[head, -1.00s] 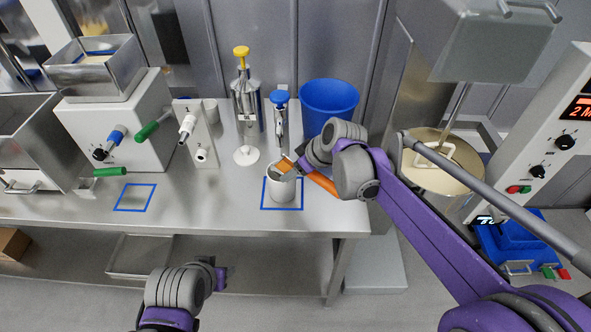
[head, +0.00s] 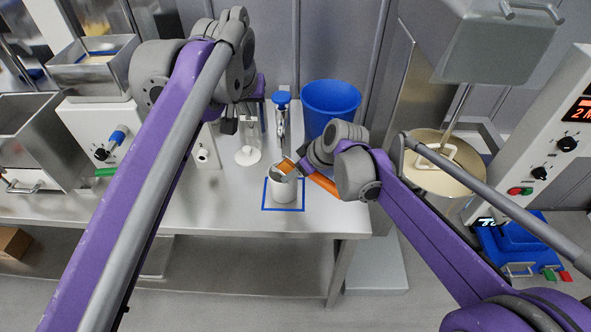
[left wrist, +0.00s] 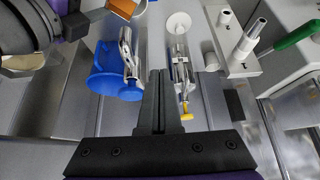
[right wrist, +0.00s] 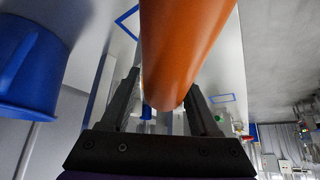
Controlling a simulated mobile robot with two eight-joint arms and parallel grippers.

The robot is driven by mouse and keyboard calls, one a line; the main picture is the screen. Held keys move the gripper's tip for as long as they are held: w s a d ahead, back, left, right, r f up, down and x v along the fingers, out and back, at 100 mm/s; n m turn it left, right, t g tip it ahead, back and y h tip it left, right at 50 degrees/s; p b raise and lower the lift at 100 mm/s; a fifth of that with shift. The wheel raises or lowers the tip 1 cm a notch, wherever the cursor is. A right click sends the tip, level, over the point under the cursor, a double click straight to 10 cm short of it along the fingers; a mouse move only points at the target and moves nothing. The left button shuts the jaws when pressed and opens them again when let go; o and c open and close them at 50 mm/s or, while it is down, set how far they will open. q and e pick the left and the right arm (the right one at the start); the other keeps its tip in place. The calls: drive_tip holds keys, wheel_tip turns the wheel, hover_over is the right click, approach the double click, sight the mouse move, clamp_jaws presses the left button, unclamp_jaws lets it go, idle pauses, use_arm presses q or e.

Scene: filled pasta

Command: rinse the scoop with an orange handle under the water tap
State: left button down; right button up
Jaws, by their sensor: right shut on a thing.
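The scoop's orange handle (head: 322,183) is held in my right gripper, and it fills the top of the right wrist view (right wrist: 182,50). I cannot tell whether water runs. My left gripper (left wrist: 160,76) is shut and empty, raised near the taps. In the left wrist view the blue top (left wrist: 130,94) is left of its fingers and a tap with a yellow top (left wrist: 187,109) is right. My left arm hides that yellow top in the head view.
A blue bucket (head: 330,103) stands behind the scoop, near the bench's right end. A white machine (head: 85,125) with a steel hopper (head: 95,75) stands at left. A blue outlined square (head: 292,208) surrounds the white container. The bench front (head: 220,215) is clear.

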use_arm(q)
wheel_tip(320, 180, up, 6)
drive_tip(key=r, duration=0.1)
hover_over(281, 94)
drive_tip(key=s, duration=0.1)
drive_tip(key=shift+s+f, duration=0.1)
drive_tip(key=shift+f, duration=2.35)
drive_tip(key=shift+f, duration=0.1)
drive_tip(key=shift+f, duration=1.3)
idle(1.6)
drive_tip(key=shift+r, duration=3.55)
